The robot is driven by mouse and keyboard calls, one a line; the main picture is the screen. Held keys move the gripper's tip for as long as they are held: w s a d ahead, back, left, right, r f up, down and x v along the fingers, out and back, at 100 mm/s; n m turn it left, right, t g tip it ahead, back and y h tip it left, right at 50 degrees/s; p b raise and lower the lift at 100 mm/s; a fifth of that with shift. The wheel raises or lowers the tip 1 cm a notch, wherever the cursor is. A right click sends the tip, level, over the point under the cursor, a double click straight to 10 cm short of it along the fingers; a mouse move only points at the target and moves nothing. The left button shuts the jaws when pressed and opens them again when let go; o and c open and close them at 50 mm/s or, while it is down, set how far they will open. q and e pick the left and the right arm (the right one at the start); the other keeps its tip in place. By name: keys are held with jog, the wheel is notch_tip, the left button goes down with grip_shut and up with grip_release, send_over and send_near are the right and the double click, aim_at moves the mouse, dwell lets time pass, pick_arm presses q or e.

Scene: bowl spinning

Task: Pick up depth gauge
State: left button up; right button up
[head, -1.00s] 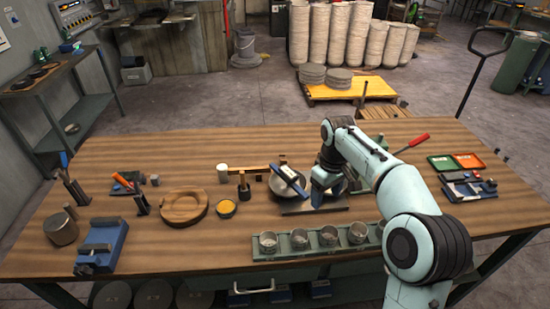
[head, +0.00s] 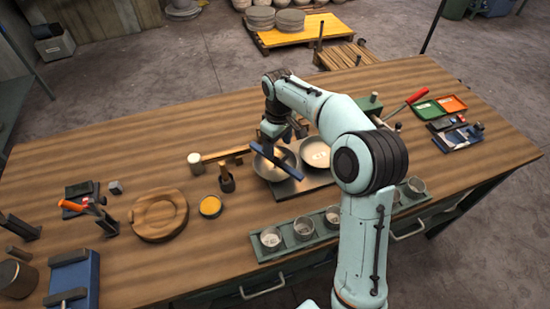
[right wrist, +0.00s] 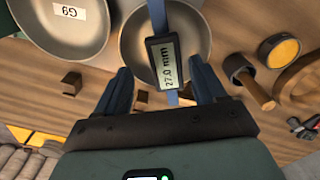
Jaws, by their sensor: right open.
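The depth gauge is a blue bar (head: 281,163) with a dark display box, lying across the left metal bowl (head: 262,169). In the right wrist view its display (right wrist: 167,62) reads 27.0 mm, and the bar crosses the bowl's rim (right wrist: 203,40). My right gripper (head: 276,137) is at the gauge, beside the bowl's far side. In the right wrist view its two fingers (right wrist: 160,80) are apart, one on each side of the display box, with gaps showing. My left gripper is out of view.
A second bowl (head: 316,152), labelled G9 in the wrist view, stands close to the right of the first. A wooden mallet (head: 226,180), a yellow-filled dish (head: 210,206) and a round wooden piece (head: 159,215) lie left. A rack of metal cups (head: 287,238) lies in front.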

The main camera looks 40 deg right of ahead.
jog(key=shift+w+f, duration=0.2)
jog(key=shift+f, duration=1)
jog(key=f, duration=0.3)
jog(key=shift+s+a+f, duration=0.1)
jog(key=shift+a+f, duration=0.15)
jog(key=shift+a, duration=0.15)
jog(key=shift+f, duration=0.55)
jog(key=shift+r, duration=0.1)
grip_shut()
